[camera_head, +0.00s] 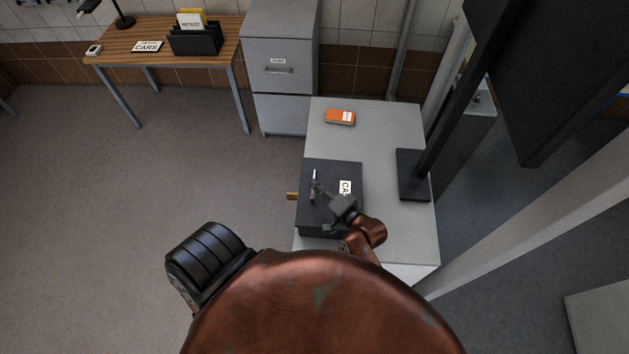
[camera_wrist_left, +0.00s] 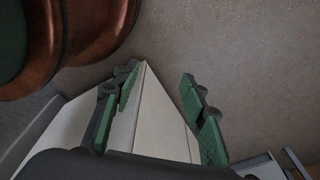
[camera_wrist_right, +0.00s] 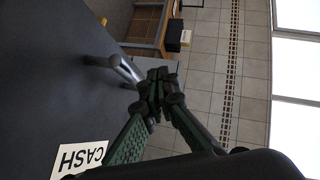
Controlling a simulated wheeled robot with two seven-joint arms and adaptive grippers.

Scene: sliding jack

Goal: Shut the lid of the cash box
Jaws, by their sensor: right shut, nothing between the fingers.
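The dark grey cash box (camera_head: 331,175) sits on the light grey table. Its top panel, with a silver bar handle (camera_head: 314,187) and a white CASH label (camera_head: 345,187), looks flat, but I cannot tell whether the lid is fully down. A brass-coloured piece (camera_head: 292,196) sticks out at its left side. My right gripper (camera_head: 317,186) is shut and empty, over the panel by the handle. In the right wrist view the fingertips (camera_wrist_right: 160,75) are close to the handle (camera_wrist_right: 124,68); contact is unclear. My left gripper (camera_wrist_left: 160,85) is open and empty, seen only in its wrist view.
The table (camera_head: 395,240) also bears an orange calculator-like object (camera_head: 340,117) at the back and a dark monitor stand (camera_head: 412,175) on the right. A grey filing cabinet (camera_head: 279,70) stands behind. The floor to the left is clear up to a wooden desk (camera_head: 150,42).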

